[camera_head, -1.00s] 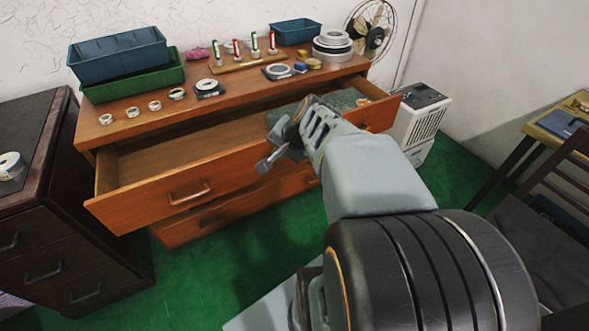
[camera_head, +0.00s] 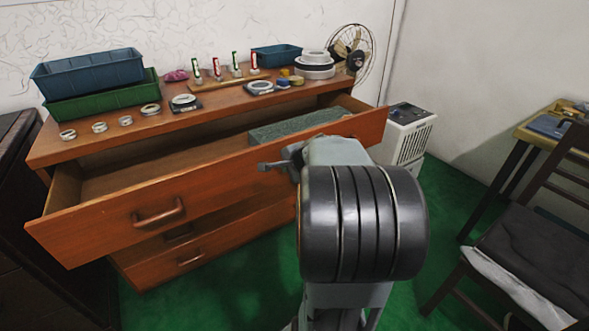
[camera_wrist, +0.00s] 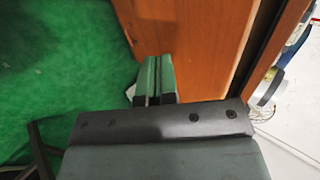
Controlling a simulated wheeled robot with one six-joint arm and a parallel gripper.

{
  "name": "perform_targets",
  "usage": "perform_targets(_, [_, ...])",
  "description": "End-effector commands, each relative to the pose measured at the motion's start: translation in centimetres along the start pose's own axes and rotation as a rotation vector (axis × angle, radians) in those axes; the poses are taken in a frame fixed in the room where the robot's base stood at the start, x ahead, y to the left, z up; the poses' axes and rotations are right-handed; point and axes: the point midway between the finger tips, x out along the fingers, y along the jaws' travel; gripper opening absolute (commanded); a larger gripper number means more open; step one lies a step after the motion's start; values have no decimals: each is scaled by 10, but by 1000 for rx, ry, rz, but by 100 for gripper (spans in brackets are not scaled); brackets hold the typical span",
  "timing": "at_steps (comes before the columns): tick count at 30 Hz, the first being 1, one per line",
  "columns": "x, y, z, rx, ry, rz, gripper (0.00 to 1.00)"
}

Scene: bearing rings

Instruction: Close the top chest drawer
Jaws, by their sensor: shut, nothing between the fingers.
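The top chest drawer (camera_head: 105,222) is pulled well out of the brown wooden chest (camera_head: 185,122) in the head view. Its front has a curved handle (camera_head: 159,212) on the left part. A grey-green block (camera_head: 290,128) lies inside it at the right. My gripper (camera_head: 276,165) shows only partly beside the drawer front, and my arm hides the rest. In the wrist view my gripper (camera_wrist: 154,78) is shut and empty, its fingers together against a background of orange wood (camera_wrist: 200,45) and green floor. I cannot tell whether it touches the wood.
On the chest top are stacked bins (camera_head: 88,75), several rings, a rack of upright pieces (camera_head: 215,80) and a fan (camera_head: 352,50). A lower drawer (camera_head: 190,255) also juts out. A white unit (camera_head: 408,135) stands at right, a chair (camera_head: 530,240) nearer. Green floor lies between.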

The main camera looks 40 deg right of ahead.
Motion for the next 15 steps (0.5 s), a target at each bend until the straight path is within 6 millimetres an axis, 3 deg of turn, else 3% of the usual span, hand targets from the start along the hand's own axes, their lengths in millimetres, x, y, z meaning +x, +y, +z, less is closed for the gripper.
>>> perform_targets(3, [23, 3, 1, 0, -2, 1, 0])
perform_targets(7, [32, -14, 0, -2, 0, -1, 0])
perform_targets(15, [45, -26, 0, -1, 0, 0, 0])
